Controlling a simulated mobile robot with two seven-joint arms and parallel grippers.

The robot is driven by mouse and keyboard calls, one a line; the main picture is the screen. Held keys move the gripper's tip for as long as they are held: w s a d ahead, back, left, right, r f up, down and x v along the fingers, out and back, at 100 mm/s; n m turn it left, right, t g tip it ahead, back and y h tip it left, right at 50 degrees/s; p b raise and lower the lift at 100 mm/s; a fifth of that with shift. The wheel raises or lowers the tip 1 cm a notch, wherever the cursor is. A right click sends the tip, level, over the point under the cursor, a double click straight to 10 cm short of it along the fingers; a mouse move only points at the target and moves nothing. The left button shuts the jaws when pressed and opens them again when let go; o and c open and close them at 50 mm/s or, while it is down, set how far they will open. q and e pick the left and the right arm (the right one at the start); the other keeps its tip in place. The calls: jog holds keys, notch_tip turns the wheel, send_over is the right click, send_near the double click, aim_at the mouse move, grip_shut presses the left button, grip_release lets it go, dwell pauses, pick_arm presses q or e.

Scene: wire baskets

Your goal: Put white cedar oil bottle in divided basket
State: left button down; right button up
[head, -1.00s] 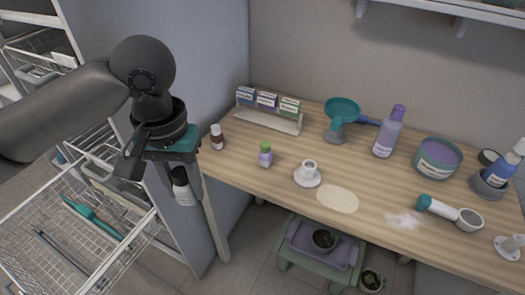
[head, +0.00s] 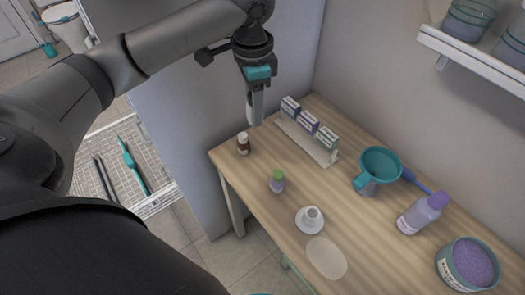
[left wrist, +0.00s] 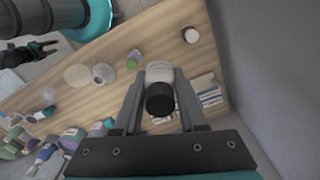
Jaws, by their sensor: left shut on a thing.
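My left gripper (head: 256,104) is shut on the white bottle (left wrist: 160,72). In the left wrist view the bottle's black cap (left wrist: 159,100) points toward the camera between the two fingers. In the head view the fingers hide most of the bottle, held in the air above the table's left end. A wire basket (head: 160,205) at the left holds a teal tool and dark rods. My arm hides part of it, and I cannot tell whether it is divided.
Below my left gripper, the wooden table (head: 240,180) carries a brown bottle (head: 243,144), a box rack (head: 312,145), a green-capped bottle (head: 277,182), a white cup (head: 311,218) and a teal funnel (head: 377,170). A grey panel (head: 185,120) separates table and basket.

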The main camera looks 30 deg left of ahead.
pick_arm(q)
jog(key=b, duration=0.4)
send_near(256, 170)
notch_tip(256, 170, down, 5)
jog(key=shift+f+b, duration=0.1)
jog(key=shift+b, duration=0.9)
jog(key=shift+f, duration=0.45)
jog(key=c, duration=0.9)
grip_release()
jog(key=shift+f, duration=0.1)
jog(key=o, duration=0.4)
pick_arm(e)
notch_tip(256, 170, down, 6)
jog(key=w+d, duration=0.2)
jog(key=shift+d, duration=0.15)
